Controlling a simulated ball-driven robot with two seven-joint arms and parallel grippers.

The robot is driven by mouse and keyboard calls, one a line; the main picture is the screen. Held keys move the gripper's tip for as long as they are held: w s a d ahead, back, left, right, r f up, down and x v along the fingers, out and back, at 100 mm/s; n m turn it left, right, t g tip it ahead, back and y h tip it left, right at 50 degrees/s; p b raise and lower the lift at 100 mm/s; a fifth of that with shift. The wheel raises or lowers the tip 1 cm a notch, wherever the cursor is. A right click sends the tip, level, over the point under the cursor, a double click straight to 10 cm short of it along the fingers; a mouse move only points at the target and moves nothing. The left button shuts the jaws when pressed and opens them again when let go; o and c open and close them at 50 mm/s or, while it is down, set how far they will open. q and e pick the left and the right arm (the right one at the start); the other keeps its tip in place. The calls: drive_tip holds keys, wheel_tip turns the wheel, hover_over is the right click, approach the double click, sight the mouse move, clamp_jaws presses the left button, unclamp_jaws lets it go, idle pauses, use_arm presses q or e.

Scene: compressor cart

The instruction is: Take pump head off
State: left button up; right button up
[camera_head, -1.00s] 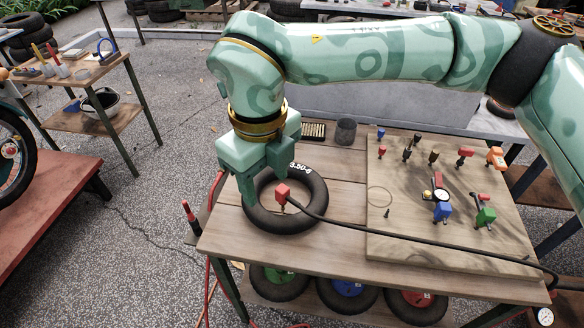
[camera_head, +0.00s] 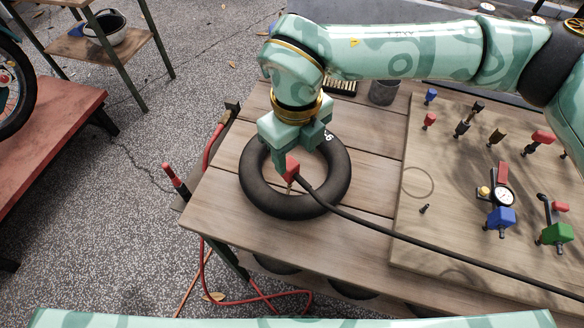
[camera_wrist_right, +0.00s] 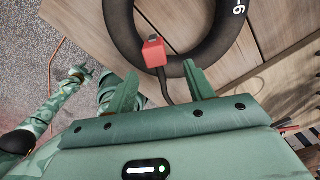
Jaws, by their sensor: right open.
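The red pump head (camera_head: 291,168) sits at the inner left part of the black inner tube (camera_head: 262,198), with a black hose (camera_head: 345,219) running from it to the right. The tube lies flat on the wooden bench. My right gripper (camera_head: 295,150) is open, just above and behind the pump head. In the right wrist view the pump head (camera_wrist_right: 154,53) is just beyond the two fingertips (camera_wrist_right: 160,72), and the hose passes between the fingers. No grip shows. The valve under the pump head is hidden.
A wooden board (camera_head: 440,215) on the bench's right side holds several coloured fittings and a gauge (camera_head: 503,197). A dark cup (camera_head: 383,92) stands behind. Red hoses (camera_head: 205,265) hang at the bench's left edge. Bare bench lies around the tube.

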sight(292, 165)
wheel_tip(292, 165, down, 2)
drive_tip(key=shift+s+a+f, duration=0.1)
drive_tip(key=f, duration=0.1)
drive_tip(key=f+b, duration=0.1)
drive_tip(key=f, duration=0.1)
drive_tip(key=f+b, duration=0.1)
drive_tip(key=shift+w+a+f, duration=0.2)
drive_tip(key=shift+a+f, duration=0.1)
drive_tip(key=shift+r, duration=0.1)
drive_tip(key=c, duration=1.1)
drive_tip(key=shift+r, duration=0.1)
